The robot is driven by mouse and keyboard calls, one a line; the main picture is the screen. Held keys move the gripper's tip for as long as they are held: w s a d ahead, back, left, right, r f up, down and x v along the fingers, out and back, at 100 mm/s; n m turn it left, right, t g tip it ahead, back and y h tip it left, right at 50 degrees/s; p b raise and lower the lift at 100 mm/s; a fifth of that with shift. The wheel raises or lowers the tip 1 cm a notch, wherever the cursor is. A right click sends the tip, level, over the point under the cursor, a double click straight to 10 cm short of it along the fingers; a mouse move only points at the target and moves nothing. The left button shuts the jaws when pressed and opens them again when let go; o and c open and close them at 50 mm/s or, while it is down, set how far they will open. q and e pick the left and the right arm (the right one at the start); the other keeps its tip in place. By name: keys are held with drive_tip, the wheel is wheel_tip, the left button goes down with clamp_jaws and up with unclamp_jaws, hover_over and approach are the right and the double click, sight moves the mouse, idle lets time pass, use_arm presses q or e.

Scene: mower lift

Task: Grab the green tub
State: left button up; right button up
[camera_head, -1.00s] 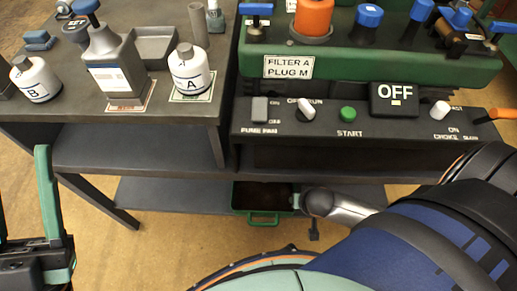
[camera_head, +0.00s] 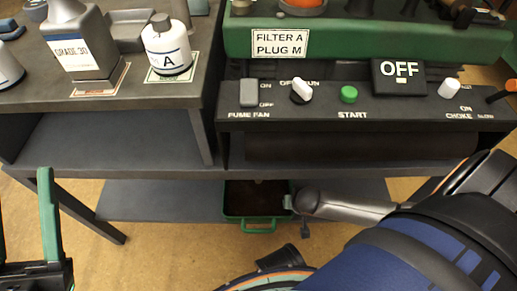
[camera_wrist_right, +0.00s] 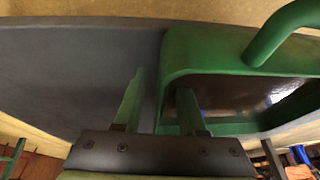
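The green tub (camera_head: 262,218) rests on the low shelf under the bench, its green handle towards me. It also shows in the right wrist view (camera_wrist_right: 205,55), with a dark inside. My right gripper (camera_head: 289,203) is at the tub's right side in the head view. In the right wrist view its fingers (camera_wrist_right: 160,85) are apart, one outside the tub's wall and one over the inside. A gap shows by the wall, so no firm grip is visible. My left gripper (camera_head: 22,190) is open and empty at the left edge, away from the tub.
The low shelf (camera_head: 155,202) is bare left of the tub. Above are a middle shelf (camera_head: 100,145) and a control panel (camera_head: 330,112) with knobs and a green button. Bottle A (camera_head: 165,50) and a grey can (camera_head: 80,45) stand on the bench top.

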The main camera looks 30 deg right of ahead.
drive_tip(key=shift+f, duration=0.1)
drive_tip(key=shift+c, duration=0.2)
clamp_jaws()
drive_tip(key=shift+w, duration=0.1)
idle(1.1)
